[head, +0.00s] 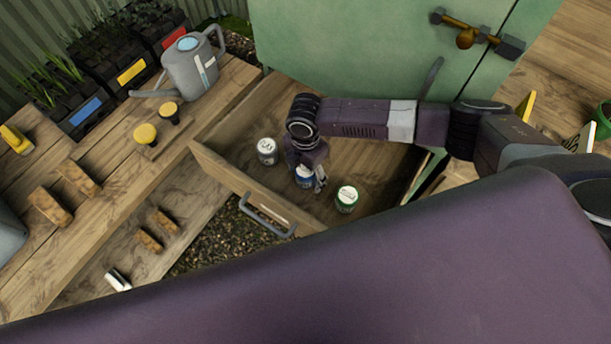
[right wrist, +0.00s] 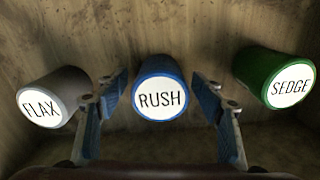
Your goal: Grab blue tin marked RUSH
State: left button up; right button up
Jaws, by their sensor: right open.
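The blue tin marked RUSH (right wrist: 161,92) stands in the open drawer, label up, between my right gripper's two fingers in the right wrist view. In the head view the blue tin (head: 304,181) is partly hidden by my right gripper (head: 308,180), which is over it from above. The right gripper (right wrist: 163,118) is open, with a gap visible on each side of the tin. My left gripper does not show.
A grey tin marked FLAX (right wrist: 52,98) stands left of the blue one, and a green tin marked SEDGE (right wrist: 277,78) stands right. The drawer (head: 240,182) has a front wall with a handle (head: 266,214). A green cabinet (head: 370,45) stands behind.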

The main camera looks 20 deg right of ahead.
jog(key=shift+r, duration=0.1)
jog(key=c, duration=1.4)
jog(key=shift+o, duration=0.2)
